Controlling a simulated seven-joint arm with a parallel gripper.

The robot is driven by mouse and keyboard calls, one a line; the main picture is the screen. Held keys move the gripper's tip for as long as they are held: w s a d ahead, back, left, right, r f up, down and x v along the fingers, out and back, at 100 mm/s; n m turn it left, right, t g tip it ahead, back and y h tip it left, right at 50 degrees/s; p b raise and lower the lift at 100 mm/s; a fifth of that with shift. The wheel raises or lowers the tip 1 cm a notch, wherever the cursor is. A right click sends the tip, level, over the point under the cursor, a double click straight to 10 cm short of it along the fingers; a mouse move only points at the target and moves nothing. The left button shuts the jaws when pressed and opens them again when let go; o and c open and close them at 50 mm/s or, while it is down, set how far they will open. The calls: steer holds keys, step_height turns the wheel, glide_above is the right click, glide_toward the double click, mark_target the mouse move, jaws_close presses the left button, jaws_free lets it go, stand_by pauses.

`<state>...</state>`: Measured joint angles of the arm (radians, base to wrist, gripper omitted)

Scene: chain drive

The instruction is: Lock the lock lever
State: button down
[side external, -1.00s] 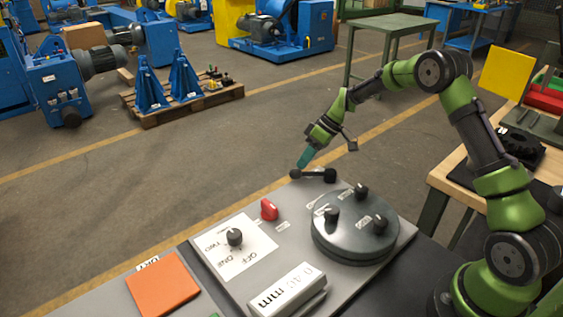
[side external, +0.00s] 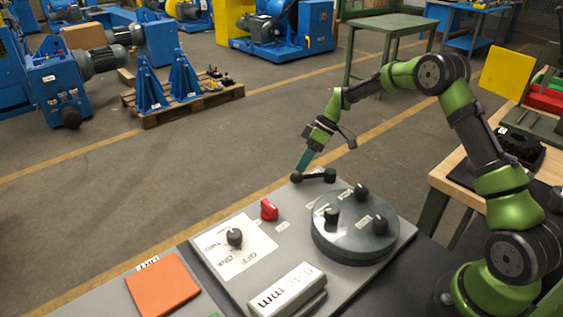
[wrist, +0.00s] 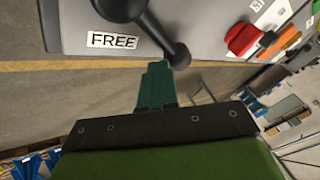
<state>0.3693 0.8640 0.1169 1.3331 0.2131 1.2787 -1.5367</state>
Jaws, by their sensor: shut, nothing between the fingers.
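The lock lever is a black bar with a ball knob (side external: 296,177) at its left end and a round pivot (side external: 330,175) at its right, on the far edge of the grey panel. In the wrist view its ball knob (wrist: 179,56) is close up, beside a white FREE label (wrist: 113,40). My gripper (side external: 302,166) is shut and empty, with green fingers pointing down at the knob end. In the wrist view the fingertips (wrist: 156,70) are right by the knob; I cannot tell whether they touch it.
A round grey disc (side external: 345,245) with several black knobs stands nearer the camera. A red knob (side external: 268,210), a black selector knob (side external: 234,237), a display block (side external: 287,291) and an orange pad (side external: 163,285) are also on the panel. Open floor lies beyond the panel's far edge.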

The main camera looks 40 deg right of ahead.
steer(key=n+g, duration=0.1)
steer(key=s+a+n, duration=0.1)
steer(key=n, duration=0.1)
steer(key=shift+s+a+g, duration=0.3)
steer(key=shift+g, duration=0.1)
steer(key=shift+s+a+n+g, duration=0.25)
steer(key=shift+s+n+g, duration=0.2)
steer(key=shift+n, duration=0.35)
steer(key=shift+s+a+n+g, duration=0.2)
steer(key=shift+s+n+g, duration=0.25)
steer(key=shift+n, duration=0.35)
steer(key=w+d, duration=0.1)
steer(key=w, duration=0.1)
steer(key=w+d+r, duration=0.1)
steer(key=shift+w+d+r, duration=0.2)
steer(key=shift+w+d, duration=0.2)
steer(key=v, duration=0.9)
steer(key=shift+s+r, duration=0.15)
steer(key=shift+s, duration=0.1)
